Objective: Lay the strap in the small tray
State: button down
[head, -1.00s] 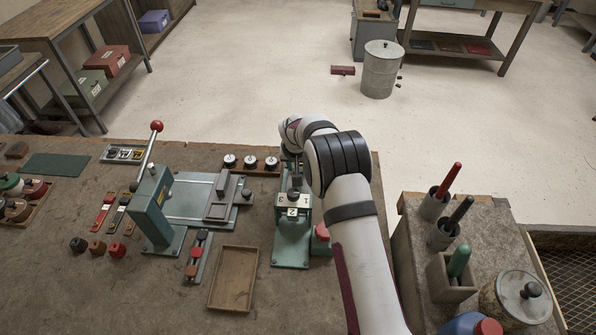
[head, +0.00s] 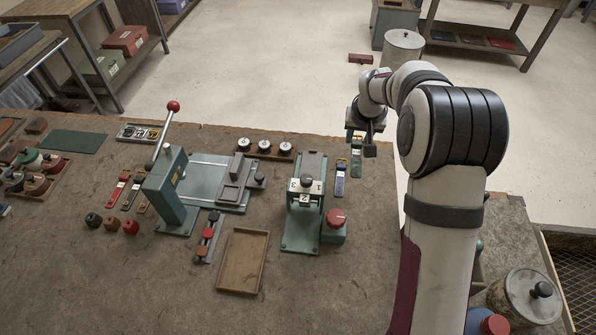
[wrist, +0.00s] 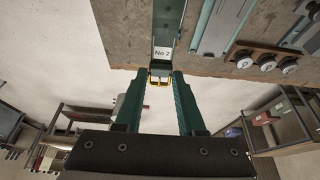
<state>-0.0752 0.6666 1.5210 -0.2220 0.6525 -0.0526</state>
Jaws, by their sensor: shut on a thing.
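My gripper (head: 366,140) is over the bench's far edge, right of the counter machine. In the wrist view its two fingers (wrist: 160,82) are closed in on the brass buckle end of a dark green strap (wrist: 168,22). The strap has a white "No 2" label and runs from the fingertips over the bench. In the head view the green strap (head: 356,163) shows below and beside the fingers; whether its free end touches the bench is unclear. The small wooden tray (head: 223,262) lies empty at the bench's front middle, well left of and nearer than my gripper.
The counter machine (head: 303,215) with its red button (head: 336,218) stands between my gripper and the tray. A blue strap (head: 340,179) lies beside the green one.

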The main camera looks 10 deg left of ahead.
jog(key=s+d+r, duration=0.2)
jog(key=s+r, duration=1.2)
jog(key=s, duration=0.3)
send_over(249, 241)
jog(key=s, duration=0.1)
jog(key=f, duration=2.2)
jog(key=shift+s+d+f, duration=0.1)
jog(key=shift+s, duration=0.1)
jog(key=shift+f, duration=1.95)
jog(key=shift+f, duration=0.15)
jog(key=c, duration=0.5)
grip_release()
